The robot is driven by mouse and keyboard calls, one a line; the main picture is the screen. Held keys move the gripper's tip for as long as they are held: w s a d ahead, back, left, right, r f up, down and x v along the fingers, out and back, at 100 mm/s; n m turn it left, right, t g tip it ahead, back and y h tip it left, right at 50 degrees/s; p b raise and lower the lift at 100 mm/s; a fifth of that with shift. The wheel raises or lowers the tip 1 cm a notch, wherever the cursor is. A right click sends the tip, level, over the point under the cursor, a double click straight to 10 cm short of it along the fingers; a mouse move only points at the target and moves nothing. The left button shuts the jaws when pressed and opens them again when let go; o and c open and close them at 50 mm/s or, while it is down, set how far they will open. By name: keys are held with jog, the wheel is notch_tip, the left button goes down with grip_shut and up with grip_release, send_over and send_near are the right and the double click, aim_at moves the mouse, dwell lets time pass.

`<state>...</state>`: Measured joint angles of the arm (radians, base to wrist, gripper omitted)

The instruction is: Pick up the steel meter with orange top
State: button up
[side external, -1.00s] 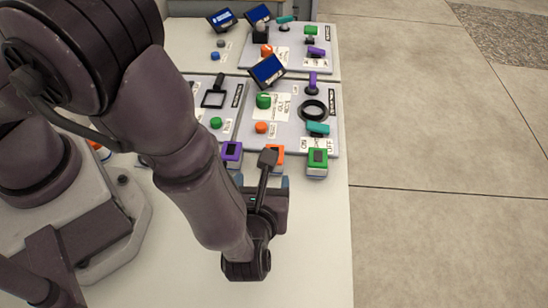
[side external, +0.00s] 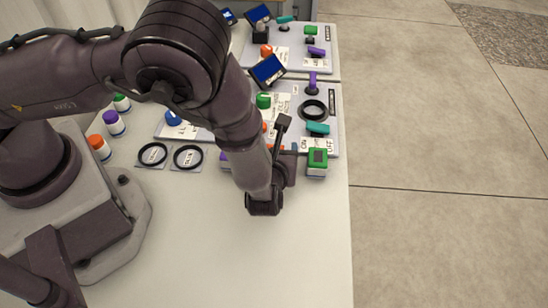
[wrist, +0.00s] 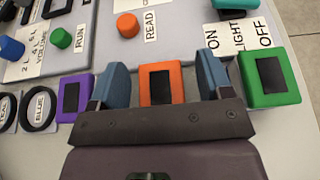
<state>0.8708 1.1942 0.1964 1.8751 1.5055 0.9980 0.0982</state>
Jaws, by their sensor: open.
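The meter with the orange top (wrist: 175,72) stands between my two blue fingers in the wrist view; its dark display faces up. My gripper (wrist: 163,80) is open, with one finger on each side of the orange top and a gap on both sides. The meter's steel body is hidden below its top. In the side external view my arm hides the orange meter and most of my gripper. A purple-topped meter (wrist: 73,98) stands left of my left finger. A green-topped meter (wrist: 270,80) stands right of my right finger; it also shows in the side external view (side external: 318,161).
Beyond the meters are panels with an orange READ knob (wrist: 128,25), a green RUN knob (wrist: 61,38) and a teal light switch (side external: 317,128). Two black rings (side external: 187,156) and several capped bottles (side external: 114,123) lie left. The front table (side external: 210,260) is clear.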

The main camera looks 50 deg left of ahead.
jog(key=shift+w+a+f, duration=0.1)
jog(key=shift+w+a, duration=0.1)
jog(key=c, duration=1.1)
jog(key=shift+o, duration=0.2)
